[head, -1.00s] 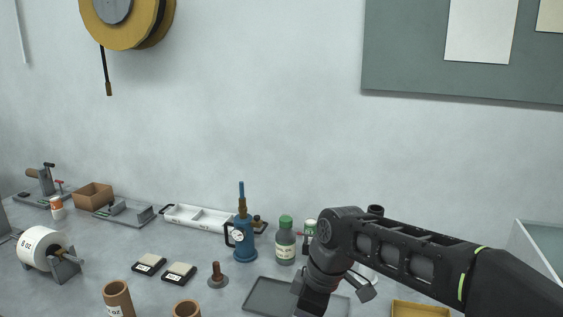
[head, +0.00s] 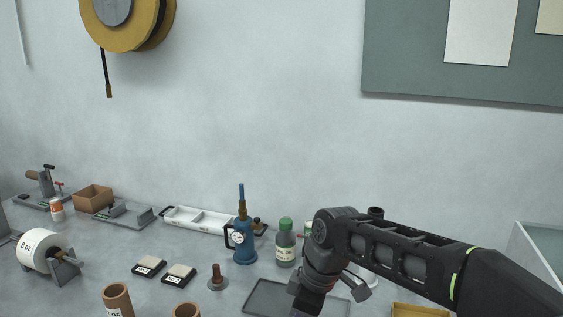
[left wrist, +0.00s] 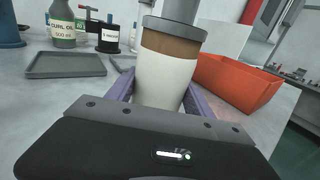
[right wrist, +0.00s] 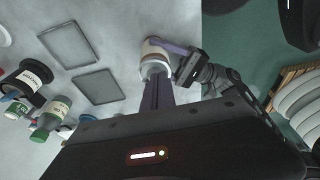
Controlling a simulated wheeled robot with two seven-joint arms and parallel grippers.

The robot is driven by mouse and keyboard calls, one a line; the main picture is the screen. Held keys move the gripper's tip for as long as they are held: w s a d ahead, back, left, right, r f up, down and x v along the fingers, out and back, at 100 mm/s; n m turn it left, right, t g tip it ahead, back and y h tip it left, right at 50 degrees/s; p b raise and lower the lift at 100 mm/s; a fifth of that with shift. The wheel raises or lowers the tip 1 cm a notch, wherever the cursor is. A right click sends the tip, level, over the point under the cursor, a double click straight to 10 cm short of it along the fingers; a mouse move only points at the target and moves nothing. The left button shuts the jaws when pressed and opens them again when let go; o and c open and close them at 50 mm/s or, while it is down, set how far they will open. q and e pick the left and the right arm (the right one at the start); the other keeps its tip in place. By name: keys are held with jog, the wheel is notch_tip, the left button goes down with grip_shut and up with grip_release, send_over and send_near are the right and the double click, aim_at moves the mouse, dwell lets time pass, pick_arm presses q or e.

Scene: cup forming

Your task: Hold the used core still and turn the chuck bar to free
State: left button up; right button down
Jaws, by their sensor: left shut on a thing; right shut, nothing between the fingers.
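The used core (left wrist: 165,75), white below with a brown band on top, stands upright between the purple fingers of my left gripper (left wrist: 158,95) in the left wrist view. I cannot clearly make out the chuck bar.
A grey tray (left wrist: 67,64) lies left of the core, and a red-orange bin (left wrist: 235,82) stands close on its right. A green-capped bottle (head: 285,245) and a blue pump (head: 244,240) stand behind. Brown tubes (head: 117,299) stand at the front left.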

jog(key=shift+w+d, duration=0.25)
jog(key=shift+w, duration=0.1)
dwell(0.3)
jog(key=shift+w+d, duration=0.2)
jog(key=shift+w, duration=0.6)
jog(key=shift+w, duration=0.25)
jog(key=shift+d, duration=0.2)
jog(key=shift+d, duration=0.25)
dwell(0.4)
